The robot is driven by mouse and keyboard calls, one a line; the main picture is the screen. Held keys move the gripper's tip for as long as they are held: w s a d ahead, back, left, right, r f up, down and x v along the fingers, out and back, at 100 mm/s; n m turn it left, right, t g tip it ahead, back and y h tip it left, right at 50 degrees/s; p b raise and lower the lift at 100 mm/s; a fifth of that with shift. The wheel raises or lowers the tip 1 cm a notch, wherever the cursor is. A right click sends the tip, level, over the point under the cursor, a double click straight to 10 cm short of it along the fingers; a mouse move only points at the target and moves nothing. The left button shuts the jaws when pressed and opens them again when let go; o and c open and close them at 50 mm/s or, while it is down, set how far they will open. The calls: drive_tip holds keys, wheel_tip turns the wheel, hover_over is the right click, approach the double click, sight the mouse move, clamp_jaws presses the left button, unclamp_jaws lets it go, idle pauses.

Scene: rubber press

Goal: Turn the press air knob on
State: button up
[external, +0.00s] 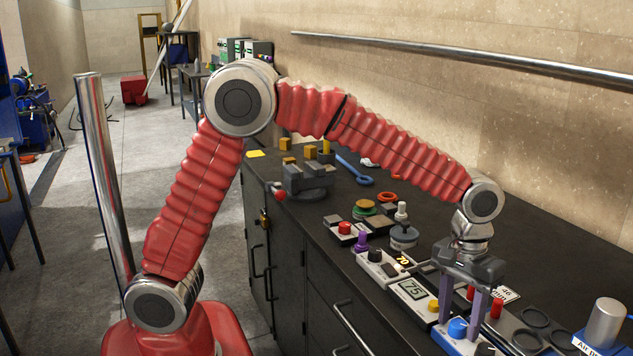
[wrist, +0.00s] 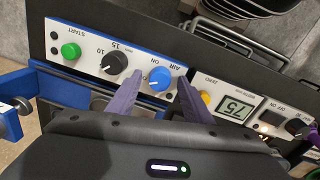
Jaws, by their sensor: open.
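The blue air knob (wrist: 159,79) sits on a white and blue panel (wrist: 88,57) marked AIR and ON, shown upside down in the wrist view. In the external view the knob (external: 457,328) is at the counter's front edge, low right. My gripper (wrist: 160,84) is open and points down at the panel. Its two purple fingers appear on either side of the knob. The gripper (external: 460,325) also shows right over the knob in the external view. I cannot tell whether the fingers touch the knob. Nothing is held.
On the same panel are a black dial (wrist: 114,63) and a green START button (wrist: 70,51). A box with a 75 display (wrist: 235,108) and a yellow button (wrist: 206,98) stands close by. A metal cylinder (external: 605,323) stands at right. Several tools crowd the dark counter.

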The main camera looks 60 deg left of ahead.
drive_tip(key=shift+c, duration=0.4)
drive_tip(key=c, duration=1)
drive_tip(key=shift+m, duration=0.4)
drive_tip(key=m, duration=0.8)
drive_tip(key=shift+g, duration=0.3)
drive_tip(key=m, duration=0.4)
drive_tip(key=shift+d, duration=0.1)
drive_tip(key=m, duration=0.5)
drive_tip(key=shift+w, duration=0.1)
drive_tip(key=shift+y, duration=0.3)
